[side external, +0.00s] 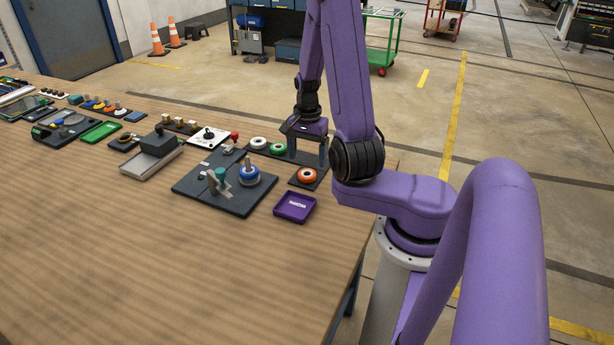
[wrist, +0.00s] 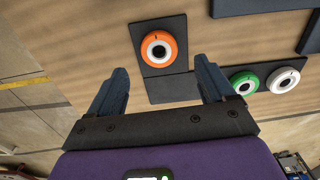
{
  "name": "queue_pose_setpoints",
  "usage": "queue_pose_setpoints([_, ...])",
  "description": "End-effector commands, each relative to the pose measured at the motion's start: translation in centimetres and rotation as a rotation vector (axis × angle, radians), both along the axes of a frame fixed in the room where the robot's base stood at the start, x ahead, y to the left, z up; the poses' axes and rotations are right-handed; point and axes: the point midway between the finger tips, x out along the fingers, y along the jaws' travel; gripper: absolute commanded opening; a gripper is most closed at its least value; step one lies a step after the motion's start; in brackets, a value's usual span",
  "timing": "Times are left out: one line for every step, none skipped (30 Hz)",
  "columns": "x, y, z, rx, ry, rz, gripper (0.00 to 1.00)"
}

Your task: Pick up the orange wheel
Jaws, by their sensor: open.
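The orange wheel (side external: 306,175) lies flat on a small dark pad (side external: 298,184) near the table's right edge. In the wrist view the orange wheel (wrist: 159,49) is a ring with a white inner band and a dark centre, ahead of the fingers and roughly midway between them. My gripper (side external: 307,158) is open and empty, pointing down just behind the wheel in the side view. In the wrist view its two dark fingers (wrist: 162,85) are spread wide, and neither touches the wheel.
A green wheel (side external: 278,148) and a white wheel (side external: 258,143) lie on a dark strip to the left. A dark plate (side external: 195,200) with a blue fixture (side external: 249,175) stands left of the orange wheel. A purple tray (side external: 294,207) lies in front. The table's front left is clear.

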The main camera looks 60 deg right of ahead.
Motion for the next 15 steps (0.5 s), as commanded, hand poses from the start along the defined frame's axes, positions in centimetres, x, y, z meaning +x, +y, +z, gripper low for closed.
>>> queue_pose_setpoints([0.0,0.1,-0.4,0.003,0.002,0.0,0.82])
queue_pose_setpoints([-0.1,0.2,-0.6,0.004,0.003,0.001,0.82])
queue_pose_setpoints([-0.1,0.2,-1.1,0.004,0.004,0.0,0.82])
queue_pose_setpoints([-0.1,0.3,-1.5,0.005,0.004,0.0,0.82])
queue_pose_setpoints([-0.1,0.4,-1.9,0.005,0.004,0.0,0.82])
queue_pose_setpoints([-0.1,0.4,-2.4,0.005,0.005,-0.001,0.82])
queue_pose_setpoints([-0.1,0.5,-2.8,0.005,0.005,-0.001,0.82])
queue_pose_setpoints([-0.1,0.5,-3.1,0.005,0.005,-0.001,0.82])
queue_pose_setpoints([-0.1,0.5,-3.6,0.004,0.004,-0.001,0.82])
queue_pose_setpoints([-0.1,0.5,-3.9,0.004,0.004,0.0,0.82])
queue_pose_setpoints([-0.1,0.5,-4.1,0.004,0.004,0.0,0.82])
queue_pose_setpoints([-0.1,0.5,-4.4,0.003,0.003,0.0,0.82])
queue_pose_setpoints([-0.1,0.5,-4.6,0.003,0.002,0.0,0.82])
queue_pose_setpoints([-0.1,0.5,-4.8,0.003,0.002,0.0,0.82])
queue_pose_setpoints([-0.1,0.5,-4.9,0.003,0.002,0.0,0.82])
